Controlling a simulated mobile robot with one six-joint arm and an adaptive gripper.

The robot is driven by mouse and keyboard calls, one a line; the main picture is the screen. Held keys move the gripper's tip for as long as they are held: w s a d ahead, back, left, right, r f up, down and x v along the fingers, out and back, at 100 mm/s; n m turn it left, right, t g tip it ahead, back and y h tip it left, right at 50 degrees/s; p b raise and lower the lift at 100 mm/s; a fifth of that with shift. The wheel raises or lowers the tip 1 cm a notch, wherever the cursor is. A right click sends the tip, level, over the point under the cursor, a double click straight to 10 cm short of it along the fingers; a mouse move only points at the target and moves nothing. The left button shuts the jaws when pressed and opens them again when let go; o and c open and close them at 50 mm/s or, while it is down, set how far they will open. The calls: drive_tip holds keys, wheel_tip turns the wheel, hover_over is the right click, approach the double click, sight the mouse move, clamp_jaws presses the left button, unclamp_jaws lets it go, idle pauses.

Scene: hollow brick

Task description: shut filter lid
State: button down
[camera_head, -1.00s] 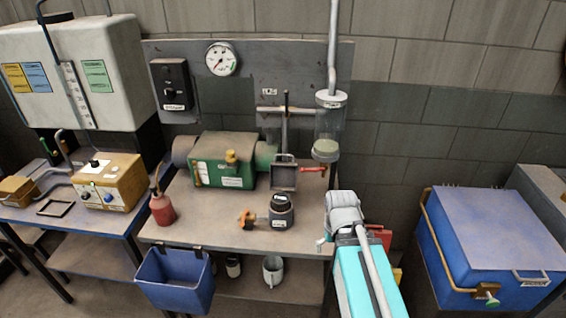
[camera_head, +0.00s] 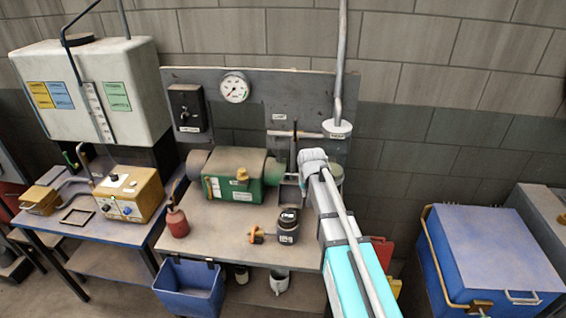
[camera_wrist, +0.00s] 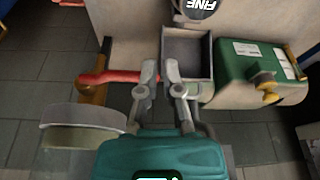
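The filter housing is a grey, open-topped square box (camera_wrist: 187,50) in the wrist view, beside the green pump (camera_wrist: 250,75). A red lever handle (camera_wrist: 105,76) lies left of it. A thin dark upright (camera_head: 294,150) behind my gripper in the head view may be the raised lid edge-on; I cannot be sure. My gripper (camera_wrist: 159,75) is at the box's lower left corner, its fingers a narrow gap apart near the inner end of the red handle. No lid shows clearly between them.
A dark jar (camera_head: 288,226) and a small orange fitting (camera_head: 256,236) stand on the bench, with a red oil can (camera_head: 177,220) at left. A blue bin (camera_head: 190,287) hangs in front.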

drive_tip(key=w+a+r+t+p, duration=0.1)
drive_tip(key=w+a+r, duration=0.1)
drive_tip(key=w, duration=0.4)
drive_tip(key=w+a+r+t, duration=0.1)
drive_tip(key=w+a+r, duration=0.1)
drive_tip(key=w+a, duration=0.3)
drive_tip(key=shift+w+a+r+p, duration=0.25)
drive_tip(key=shift+w+p, duration=0.15)
drive_tip(key=shift+w, duration=0.8)
drive_tip(key=shift+f, duration=0.15)
drive_tip(key=b+x, duration=0.8)
drive_tip(key=x, duration=0.1)
drive_tip(key=shift+w+a+f+b, duration=0.2)
drive_tip(key=shift+w+b, duration=0.2)
drive_tip(key=shift+s+t, duration=0.2)
drive_tip(key=shift+t, duration=0.1)
drive_tip(key=shift+s+r, duration=0.2)
drive_tip(key=shift+s, duration=0.05)
drive_tip(key=shift+s+t, duration=0.15)
drive_tip(key=shift+t, duration=0.15)
